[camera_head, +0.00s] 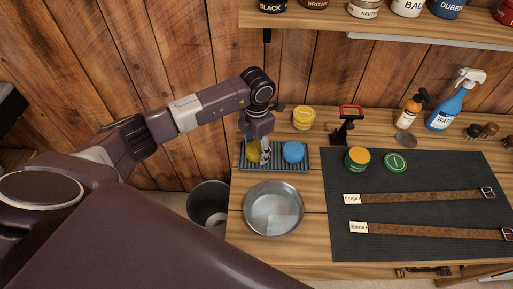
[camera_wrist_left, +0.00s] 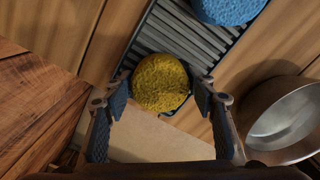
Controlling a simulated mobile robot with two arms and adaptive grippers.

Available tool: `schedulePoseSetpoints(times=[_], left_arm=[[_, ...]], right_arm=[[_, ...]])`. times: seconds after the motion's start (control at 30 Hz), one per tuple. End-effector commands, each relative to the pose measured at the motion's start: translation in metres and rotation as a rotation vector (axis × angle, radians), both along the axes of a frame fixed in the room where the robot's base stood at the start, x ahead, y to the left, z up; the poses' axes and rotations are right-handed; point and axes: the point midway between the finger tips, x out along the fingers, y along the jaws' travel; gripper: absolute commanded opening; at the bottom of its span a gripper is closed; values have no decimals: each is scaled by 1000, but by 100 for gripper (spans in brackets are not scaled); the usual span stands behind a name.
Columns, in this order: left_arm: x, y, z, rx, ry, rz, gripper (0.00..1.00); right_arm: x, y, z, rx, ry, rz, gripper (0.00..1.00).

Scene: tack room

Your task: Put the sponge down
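A round yellow sponge (camera_head: 252,150) is at the left end of a grey ribbed tray (camera_head: 275,168); it also shows in the left wrist view (camera_wrist_left: 160,82). A round blue sponge (camera_head: 293,152) lies on the tray to its right. My left gripper (camera_head: 260,153) points down over the tray's left end. In the left wrist view its fingers (camera_wrist_left: 161,90) are spread on both sides of the yellow sponge, with slim gaps visible. The sponge appears to rest on the ribs. The fingers partly hide it in the head view. My right gripper is out of view.
A metal bowl (camera_head: 273,209) stands just in front of the tray, and a yellow tin (camera_head: 304,118) behind it. A bin (camera_head: 209,204) is left of the bench. A dark mat (camera_head: 400,213) with two leather straps fills the right side.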

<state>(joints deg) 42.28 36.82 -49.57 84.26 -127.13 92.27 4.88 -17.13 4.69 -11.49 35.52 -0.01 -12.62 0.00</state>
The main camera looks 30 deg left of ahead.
Motion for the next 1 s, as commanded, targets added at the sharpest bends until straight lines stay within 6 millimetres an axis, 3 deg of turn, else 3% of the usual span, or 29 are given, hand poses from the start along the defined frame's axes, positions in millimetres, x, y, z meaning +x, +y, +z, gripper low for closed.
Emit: schedulePoseSetpoints(times=[0.1,0.5,1.0], left_arm=[[0,0,1,0,0,0,65],[1,0,8,-1,-3,0,65],[1,0,106,1,-4,1,65]], right_arm=[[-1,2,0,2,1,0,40],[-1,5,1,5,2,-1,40],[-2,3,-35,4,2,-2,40]])
